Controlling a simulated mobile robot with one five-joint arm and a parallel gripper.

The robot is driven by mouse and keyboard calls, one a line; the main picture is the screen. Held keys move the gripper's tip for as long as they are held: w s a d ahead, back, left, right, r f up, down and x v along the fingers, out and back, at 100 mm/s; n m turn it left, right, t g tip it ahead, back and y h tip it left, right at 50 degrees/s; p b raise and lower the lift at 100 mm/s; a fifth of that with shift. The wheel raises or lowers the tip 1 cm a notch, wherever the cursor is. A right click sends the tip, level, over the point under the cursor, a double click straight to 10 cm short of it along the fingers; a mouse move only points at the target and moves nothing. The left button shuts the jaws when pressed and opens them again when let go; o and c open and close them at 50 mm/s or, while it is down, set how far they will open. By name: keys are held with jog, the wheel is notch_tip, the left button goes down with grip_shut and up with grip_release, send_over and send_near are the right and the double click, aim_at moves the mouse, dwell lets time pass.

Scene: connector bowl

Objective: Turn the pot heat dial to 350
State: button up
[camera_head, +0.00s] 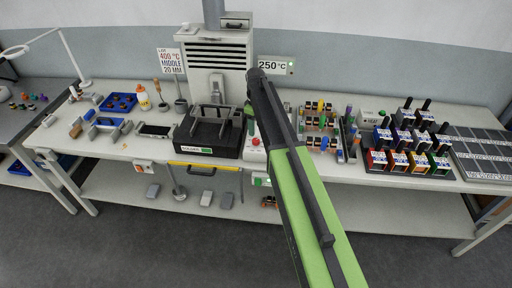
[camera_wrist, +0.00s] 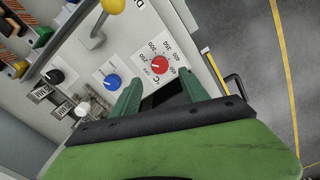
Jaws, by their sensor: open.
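The red dial (camera_wrist: 160,64) sits on a pale panel in the wrist view, ringed by a printed °C scale with numbers including 300, 350, 400 and 450. Its pointer direction is too small to tell. My gripper (camera_wrist: 160,84) is open, with its two green fingers apart and nothing between them. The dial appears just beyond the gap between the fingertips, and I see no contact. In the head view, a small red knob (camera_head: 256,141) shows at the bench front beside my arm. A display on the wall reads 250 °C (camera_head: 273,66).
In the wrist view, a blue dial (camera_wrist: 112,82), a black knob (camera_wrist: 54,76) and a white knob (camera_wrist: 82,109) are left of the red dial. A black pot station (camera_head: 210,138) stands left of my arm. Colored boxes (camera_head: 408,162) stand to the right.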

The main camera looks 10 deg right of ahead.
aim_at(256, 140)
notch_tip(256, 140, down, 8)
jog(key=b, duration=0.6)
jog(key=shift+r, duration=0.3)
grip_shut()
